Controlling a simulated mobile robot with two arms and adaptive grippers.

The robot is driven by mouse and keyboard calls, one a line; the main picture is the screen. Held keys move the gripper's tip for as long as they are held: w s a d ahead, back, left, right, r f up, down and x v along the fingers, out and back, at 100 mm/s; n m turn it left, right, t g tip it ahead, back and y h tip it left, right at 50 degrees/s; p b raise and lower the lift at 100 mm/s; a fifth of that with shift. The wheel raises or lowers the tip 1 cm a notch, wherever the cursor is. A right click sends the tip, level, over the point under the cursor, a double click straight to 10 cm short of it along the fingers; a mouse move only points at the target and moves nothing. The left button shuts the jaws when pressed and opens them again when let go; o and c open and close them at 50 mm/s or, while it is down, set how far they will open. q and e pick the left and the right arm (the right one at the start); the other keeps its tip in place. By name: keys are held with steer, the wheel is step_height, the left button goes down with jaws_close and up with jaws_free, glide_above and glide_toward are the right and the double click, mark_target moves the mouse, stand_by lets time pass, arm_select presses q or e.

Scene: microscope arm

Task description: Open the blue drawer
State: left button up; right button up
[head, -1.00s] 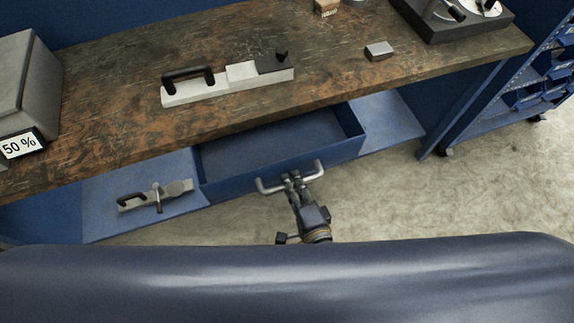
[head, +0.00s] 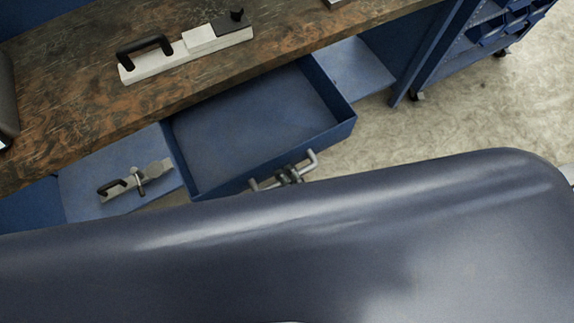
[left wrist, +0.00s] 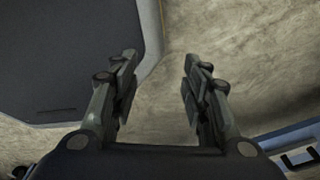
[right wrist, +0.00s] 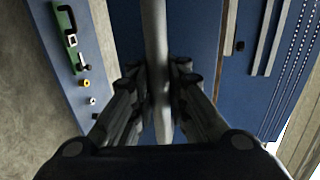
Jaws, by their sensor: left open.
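The blue drawer (head: 340,133) is pulled well out from under the workbench, and its empty inside shows in the head view. Its silver bar handle (head: 310,160) is on the front panel. My right gripper (head: 289,175) is at the middle of the handle, mostly hidden behind my own body. In the right wrist view, the fingers of my right gripper (right wrist: 160,95) are closed on both sides of the handle bar (right wrist: 157,45). My left gripper (left wrist: 158,75) is open and empty above the floor, away from the drawer.
The worn workbench top (head: 75,110) carries a metal tool with a black handle (head: 185,52). A wheeled blue rack (head: 470,45) stands at the right. Concrete floor (head: 420,130) is clear right of the drawer.

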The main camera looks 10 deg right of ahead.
steer(key=o, duration=0.4)
steer(key=v, duration=1.2)
steer(key=shift+r, duration=0.1)
